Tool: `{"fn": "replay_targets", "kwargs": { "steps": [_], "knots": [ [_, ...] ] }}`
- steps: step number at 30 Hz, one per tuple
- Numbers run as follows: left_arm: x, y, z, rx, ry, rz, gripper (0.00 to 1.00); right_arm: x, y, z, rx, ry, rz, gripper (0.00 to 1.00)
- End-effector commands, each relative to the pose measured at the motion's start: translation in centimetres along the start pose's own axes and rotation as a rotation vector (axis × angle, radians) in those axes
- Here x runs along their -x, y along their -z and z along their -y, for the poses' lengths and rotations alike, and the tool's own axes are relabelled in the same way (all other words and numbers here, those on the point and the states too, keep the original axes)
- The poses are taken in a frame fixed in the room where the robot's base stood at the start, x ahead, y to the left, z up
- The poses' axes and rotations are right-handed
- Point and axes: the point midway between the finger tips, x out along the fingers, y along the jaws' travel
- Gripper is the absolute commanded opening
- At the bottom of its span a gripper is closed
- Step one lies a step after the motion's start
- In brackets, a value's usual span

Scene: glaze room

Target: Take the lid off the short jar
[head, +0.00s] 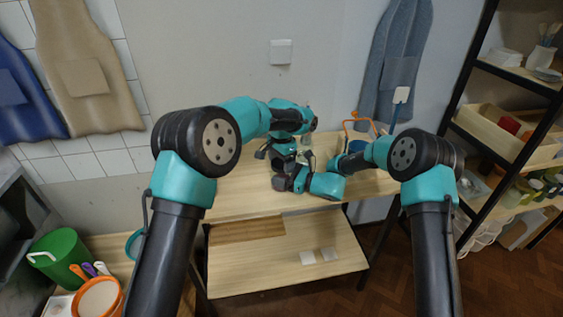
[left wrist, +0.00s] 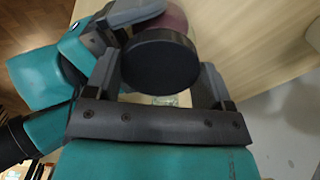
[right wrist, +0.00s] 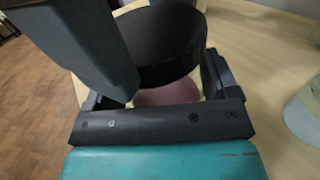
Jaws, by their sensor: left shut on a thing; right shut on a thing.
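The lid (left wrist: 160,62) is a black round disc between the fingers of my left gripper (left wrist: 158,78), which is shut on it. The short jar (right wrist: 167,95) has a pink-purple body, partly hidden, between the fingers of my right gripper (right wrist: 165,82), which is shut on it. The lid (right wrist: 165,45) also shows in the right wrist view, overlapping the jar's body. The jar (left wrist: 167,22) shows behind the lid in the left wrist view. I cannot tell whether lid and jar touch. In the head view my arms hide both.
The wooden table (head: 240,195) lies under both grippers, which are close together. A pale container (right wrist: 303,112) stands at the right in the right wrist view. An orange item (head: 358,118) and a blue pot (head: 360,127) stand at the table's back right. A shelf (head: 500,125) is at the right.

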Motion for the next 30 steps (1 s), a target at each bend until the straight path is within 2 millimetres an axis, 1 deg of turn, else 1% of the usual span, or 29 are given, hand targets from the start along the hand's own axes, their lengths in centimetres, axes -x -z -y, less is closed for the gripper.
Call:
{"fn": "replay_targets", "kwargs": {
  "steps": [30],
  "knots": [
    [0.11, 0.01, 0.00, 1.337, 0.000, 0.000, 0.47, 0.01, 0.04, 0.01, 0.000, 0.001, -0.001, 0.14]
  ]
}}
